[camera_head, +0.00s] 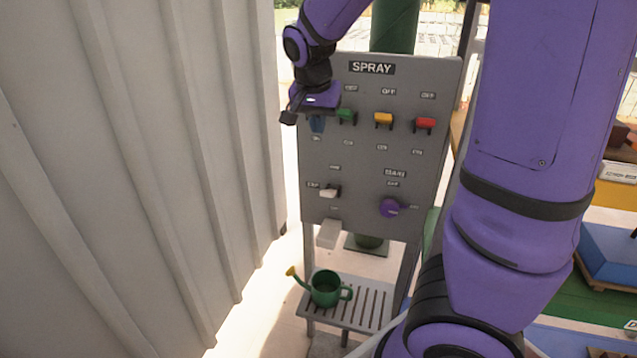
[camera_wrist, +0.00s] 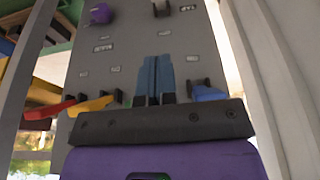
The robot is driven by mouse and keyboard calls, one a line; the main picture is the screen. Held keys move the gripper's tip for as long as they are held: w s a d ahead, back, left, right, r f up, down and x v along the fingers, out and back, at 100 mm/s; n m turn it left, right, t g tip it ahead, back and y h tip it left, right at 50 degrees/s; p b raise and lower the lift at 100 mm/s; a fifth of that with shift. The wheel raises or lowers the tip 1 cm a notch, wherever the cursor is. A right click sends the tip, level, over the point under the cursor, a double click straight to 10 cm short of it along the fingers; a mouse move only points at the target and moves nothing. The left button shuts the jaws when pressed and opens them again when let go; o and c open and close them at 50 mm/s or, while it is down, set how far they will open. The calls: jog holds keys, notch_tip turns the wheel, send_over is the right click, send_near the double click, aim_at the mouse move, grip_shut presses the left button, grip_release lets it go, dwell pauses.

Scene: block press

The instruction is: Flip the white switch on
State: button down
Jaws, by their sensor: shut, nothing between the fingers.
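The white switch (camera_head: 329,191) is a small lever low on the left side of the grey panel (camera_head: 360,160), beside a small label. In the wrist view a pale lever in a dark bracket (camera_wrist: 162,8) shows at the top edge, near a TAP label. My gripper (camera_head: 317,125) is at the upper left of the panel, above the white switch and apart from it. Its blue fingers (camera_wrist: 156,62) are closed together with nothing between them. I cannot tell how close the fingertips are to the panel face.
Green (camera_head: 346,116), yellow (camera_head: 383,119) and red (camera_head: 425,124) switches line the upper panel. A blue switch (camera_wrist: 208,93) is right of my fingers in the wrist view. A purple knob (camera_head: 391,208) is lower right. A watering can (camera_head: 326,288) stands below. A corrugated wall (camera_head: 140,170) is left.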

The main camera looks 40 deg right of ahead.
aim_at(325, 191)
jog(key=x, duration=2)
jog(key=shift+d, duration=0.15)
jog(key=shift+f, duration=0.15)
